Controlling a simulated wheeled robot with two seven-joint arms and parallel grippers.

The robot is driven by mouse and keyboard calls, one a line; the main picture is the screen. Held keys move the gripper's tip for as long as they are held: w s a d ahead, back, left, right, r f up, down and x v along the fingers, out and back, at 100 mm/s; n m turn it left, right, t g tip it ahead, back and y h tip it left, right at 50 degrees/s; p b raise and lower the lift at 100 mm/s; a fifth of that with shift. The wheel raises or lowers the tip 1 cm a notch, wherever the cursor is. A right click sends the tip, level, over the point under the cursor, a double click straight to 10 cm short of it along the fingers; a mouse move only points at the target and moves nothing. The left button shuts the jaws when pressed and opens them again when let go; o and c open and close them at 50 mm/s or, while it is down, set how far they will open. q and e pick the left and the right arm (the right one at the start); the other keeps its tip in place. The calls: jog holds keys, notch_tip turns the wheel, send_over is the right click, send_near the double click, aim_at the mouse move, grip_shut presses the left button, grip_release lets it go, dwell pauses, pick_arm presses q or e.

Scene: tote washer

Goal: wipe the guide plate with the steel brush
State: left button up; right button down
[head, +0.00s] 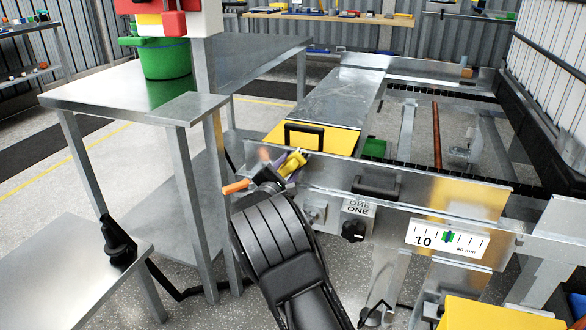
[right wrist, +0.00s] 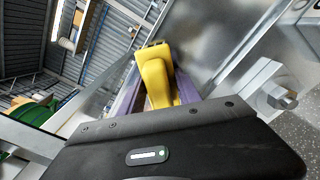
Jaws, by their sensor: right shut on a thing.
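My right gripper (head: 290,168) is at the near left end of the washer frame and is shut on a yellow-handled tool (head: 296,160), which I take to be the steel brush. In the right wrist view the yellow handle (right wrist: 157,78) stands between the purple fingers. The bristles cannot be made out. A long bare steel plate (head: 345,95) lies beyond the gripper, and an upright steel side plate (head: 420,188) runs along the near side. I cannot tell which is the guide plate. My left gripper is not in view.
A yellow cover with a black handle (head: 335,140) lies just beyond the gripper. A black knob (head: 353,231) and a scale (head: 447,240) are on the near side. A steel table (head: 150,85) with a green bucket (head: 165,60) stands left. An orange bar (head: 236,187) is beside the gripper.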

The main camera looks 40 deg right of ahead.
aim_at(319, 165)
jog(key=shift+s, duration=0.1)
dwell(0.3)
jog(key=shift+s+d+b, duration=0.35)
jog(key=shift+s+d, duration=0.45)
jog(key=shift+s, duration=0.3)
jog(key=shift+s+d+b, duration=0.35)
jog(key=shift+s+d, duration=0.4)
jog(key=shift+s, duration=0.3)
jog(key=shift+s+d+b, duration=0.35)
jog(key=shift+s+d, duration=0.45)
jog(key=shift+s, duration=0.3)
jog(key=shift+w+a, duration=0.1)
jog(key=shift+w, duration=0.05)
jog(key=w+a, duration=0.2)
jog(key=w, duration=0.1)
jog(key=shift+a, duration=0.1)
jog(key=p+v, duration=0.1)
jog(key=v, duration=0.6)
jog(key=shift+r, duration=0.1)
